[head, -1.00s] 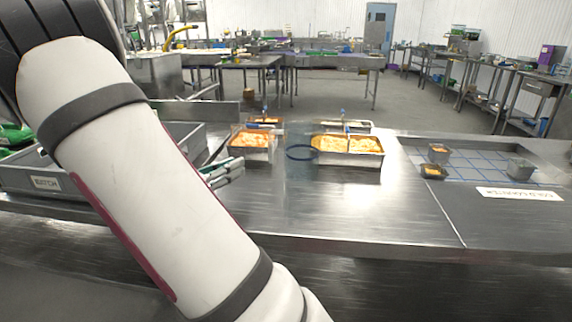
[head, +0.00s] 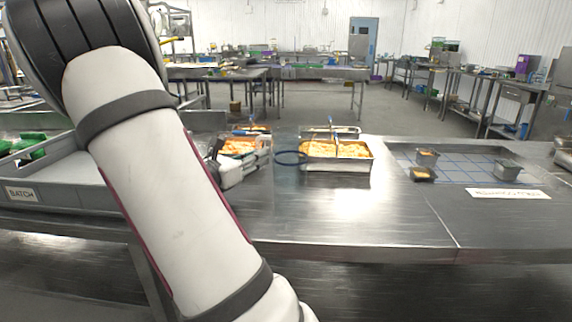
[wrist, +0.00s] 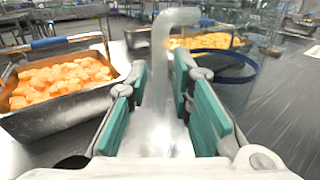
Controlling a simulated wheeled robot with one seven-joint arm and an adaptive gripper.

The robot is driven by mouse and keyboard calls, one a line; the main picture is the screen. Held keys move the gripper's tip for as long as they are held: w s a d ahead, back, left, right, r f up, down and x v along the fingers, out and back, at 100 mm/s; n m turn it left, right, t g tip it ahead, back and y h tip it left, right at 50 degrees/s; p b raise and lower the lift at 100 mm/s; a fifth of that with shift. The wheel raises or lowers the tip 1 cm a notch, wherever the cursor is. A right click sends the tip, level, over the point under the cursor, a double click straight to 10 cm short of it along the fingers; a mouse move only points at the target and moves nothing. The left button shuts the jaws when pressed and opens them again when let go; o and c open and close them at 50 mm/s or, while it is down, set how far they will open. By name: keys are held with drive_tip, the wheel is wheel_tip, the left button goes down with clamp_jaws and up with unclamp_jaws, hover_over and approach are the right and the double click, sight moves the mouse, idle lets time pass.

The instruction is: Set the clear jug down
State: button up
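The clear jug (wrist: 235,93) has a blue rim and a frosted handle (wrist: 160,75). In the head view I make out mainly its blue rim (head: 290,157), beside the left end of the large food pan. It looks upright on the steel table; its base is hard to see. My gripper (wrist: 160,80) has teal pads spread apart, with the handle running between them. I see no clear pinch on the handle. In the head view my gripper (head: 245,165) is left of the jug, partly hidden by my arm.
A food pan (wrist: 60,120) is close at the gripper's left. Another pan (head: 337,167) stands right of the jug. Small tubs (head: 508,169) stand on a blue grid at the right. A grey tray (head: 60,190) labelled BATCH is at the left. The front table middle is clear.

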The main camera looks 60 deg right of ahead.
sight(258, 139)
drive_tip(key=shift+s+d, duration=0.1)
drive_tip(key=shift+d, duration=0.45)
clamp_jaws()
drive_tip(key=shift+r, duration=0.15)
drive_tip(key=shift+r+p, duration=0.3)
drive_tip(key=shift+r, duration=0.35)
wheel_tip(258, 139, up, 2)
drive_tip(key=shift+r+p, duration=0.1)
drive_tip(key=shift+p, duration=0.4)
drive_tip(key=s+a+r+p, duration=0.1)
drive_tip(key=s+a+p, duration=0.8)
drive_tip(key=s, duration=0.3)
drive_tip(key=shift+a+r, duration=0.2)
drive_tip(key=shift+a, duration=0.55)
